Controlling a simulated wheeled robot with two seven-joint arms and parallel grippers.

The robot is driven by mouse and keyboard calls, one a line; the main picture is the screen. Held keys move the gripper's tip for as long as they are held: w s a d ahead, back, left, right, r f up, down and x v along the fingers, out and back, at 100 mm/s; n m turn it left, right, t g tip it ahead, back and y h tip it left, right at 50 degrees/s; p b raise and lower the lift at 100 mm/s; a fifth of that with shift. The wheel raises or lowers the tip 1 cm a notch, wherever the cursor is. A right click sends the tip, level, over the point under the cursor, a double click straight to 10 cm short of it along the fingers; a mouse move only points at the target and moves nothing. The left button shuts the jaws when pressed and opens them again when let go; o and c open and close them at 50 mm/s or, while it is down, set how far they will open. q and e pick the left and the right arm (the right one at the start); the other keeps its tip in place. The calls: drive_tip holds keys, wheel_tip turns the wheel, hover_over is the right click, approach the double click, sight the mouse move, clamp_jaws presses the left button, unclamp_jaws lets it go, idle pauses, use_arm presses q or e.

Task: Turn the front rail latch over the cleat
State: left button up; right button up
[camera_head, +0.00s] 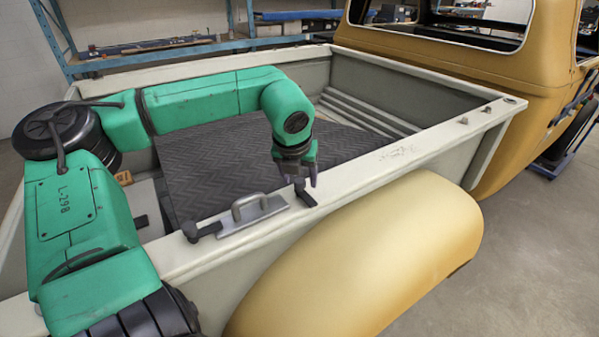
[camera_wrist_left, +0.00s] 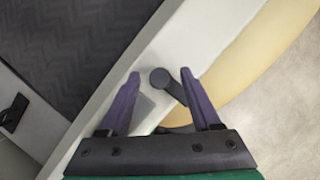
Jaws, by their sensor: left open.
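The front rail latch (camera_head: 306,195) is a short dark bar on the pale bed rail (camera_head: 365,178). It points across the rail, toward its outer edge. The cleat (camera_head: 258,214), a grey metal plate with a raised handle, lies on the rail just left of this latch. My left gripper (camera_head: 303,181) is open, pointing down right above the latch. In the left wrist view the latch's round pivot (camera_wrist_left: 160,77) and arm lie between the two purple fingers (camera_wrist_left: 160,85), with the arm nearer the right finger. I cannot tell if they touch. My right gripper is out of view.
A second dark latch (camera_head: 203,231) sits on the rail at the cleat's left end. A dark ribbed mat (camera_head: 215,165) lies in the truck bed. The yellow fender (camera_head: 370,255) bulges outside the rail. The rail toward the cab (camera_head: 530,110) is mostly clear.

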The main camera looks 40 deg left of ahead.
use_arm(q)
drive_tip(key=shift+s+d, duration=0.1)
drive_tip(key=shift+s, duration=0.05)
drive_tip(key=c, duration=1)
clamp_jaws()
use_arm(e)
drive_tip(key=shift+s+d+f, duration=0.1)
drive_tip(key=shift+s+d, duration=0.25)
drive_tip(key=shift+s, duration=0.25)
